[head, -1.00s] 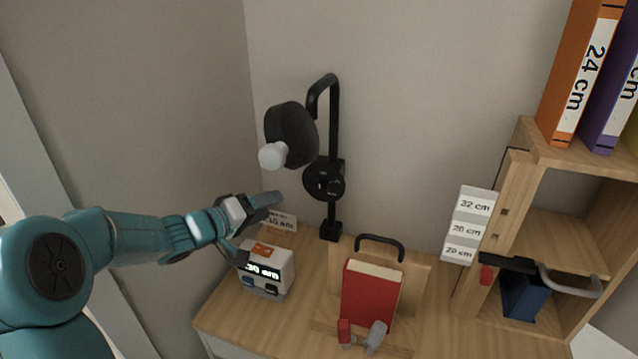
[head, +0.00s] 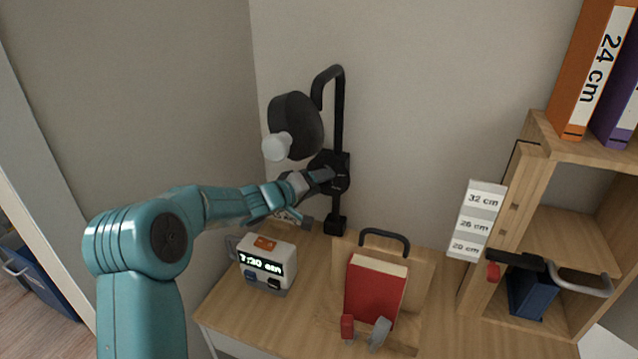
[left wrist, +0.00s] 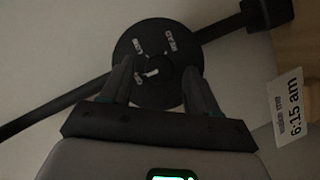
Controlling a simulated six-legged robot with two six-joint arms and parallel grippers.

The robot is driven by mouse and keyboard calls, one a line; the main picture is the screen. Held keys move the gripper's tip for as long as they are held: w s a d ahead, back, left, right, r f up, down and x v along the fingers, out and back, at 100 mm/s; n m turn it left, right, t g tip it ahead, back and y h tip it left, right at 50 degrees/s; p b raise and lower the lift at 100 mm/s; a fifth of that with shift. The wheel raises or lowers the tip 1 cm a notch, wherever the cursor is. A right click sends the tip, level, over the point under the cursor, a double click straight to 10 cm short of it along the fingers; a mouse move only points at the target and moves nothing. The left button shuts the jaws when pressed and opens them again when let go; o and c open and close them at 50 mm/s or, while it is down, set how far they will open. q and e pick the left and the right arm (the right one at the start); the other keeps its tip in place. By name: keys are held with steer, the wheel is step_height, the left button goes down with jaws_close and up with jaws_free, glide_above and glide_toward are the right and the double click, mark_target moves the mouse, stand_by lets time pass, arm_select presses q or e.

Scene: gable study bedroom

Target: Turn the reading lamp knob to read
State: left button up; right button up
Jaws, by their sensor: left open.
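The black reading lamp (head: 339,105) is fixed to the wall, with a round dial plate (head: 342,166) on its stem. In the left wrist view my left gripper (left wrist: 158,75) is open, one finger on each side of the knob; contact cannot be told. My right gripper is out of view.
The dark lamp head (head: 297,128) hangs just above my gripper. A clock (head: 266,263) stands on the desk below my forearm. A red book (head: 375,290) on a wooden stand is to the right, then a shelf (head: 565,235). A time card (left wrist: 291,108) is beside the dial.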

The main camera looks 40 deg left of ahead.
arm_select(q)
steer(key=shift+w, duration=0.25)
steer(key=shift+c, duration=0.2)
steer(key=c, duration=1)
